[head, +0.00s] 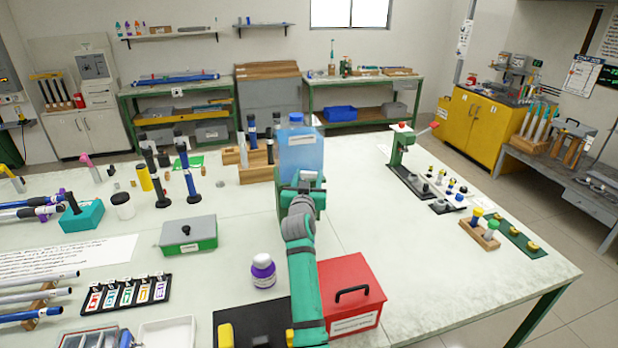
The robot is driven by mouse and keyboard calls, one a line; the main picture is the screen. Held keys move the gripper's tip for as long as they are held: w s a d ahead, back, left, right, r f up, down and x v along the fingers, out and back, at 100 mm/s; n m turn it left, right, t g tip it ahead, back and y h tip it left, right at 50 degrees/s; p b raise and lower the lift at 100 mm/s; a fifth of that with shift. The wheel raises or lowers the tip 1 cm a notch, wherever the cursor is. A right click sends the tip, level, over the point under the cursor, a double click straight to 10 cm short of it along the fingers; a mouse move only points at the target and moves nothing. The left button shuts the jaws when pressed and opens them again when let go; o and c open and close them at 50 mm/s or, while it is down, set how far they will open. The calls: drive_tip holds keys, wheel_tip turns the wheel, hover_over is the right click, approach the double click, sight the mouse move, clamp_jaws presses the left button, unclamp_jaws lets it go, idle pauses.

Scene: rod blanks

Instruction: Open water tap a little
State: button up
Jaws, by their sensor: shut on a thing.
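A translucent blue water container (301,152) with a blue cap stands upright near the middle of the table. My arm reaches away from me to its lower front. My gripper (303,182) is at the container's lower front and is shut on the water tap there. The tap itself is hidden behind my gripper and wrist, so its handle angle cannot be seen. I cannot see any water running.
A grey-lidded green box (188,235) is further left. A green press (401,150) stands at the right. The table (400,245) is clear between.

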drive_tip(key=shift+a+r+m+h, duration=0.35)
drive_tip(key=shift+m+h, duration=0.15)
drive_tip(key=shift+h, duration=0.3)
drive_tip(key=shift+d+f+h, duration=0.1)
drive_tip(key=shift+d+h, duration=0.05)
drive_tip(key=shift+h, duration=0.15)
drive_tip(key=o, duration=1.1)
drive_tip(key=shift+s, duration=0.1)
drive_tip(key=shift+c, duration=0.2)
drive_tip(key=shift+f, duration=0.15)
drive_tip(key=shift+s, duration=0.1)
drive_tip(key=v, duration=1)
drive_tip(key=shift+s, duration=0.3)
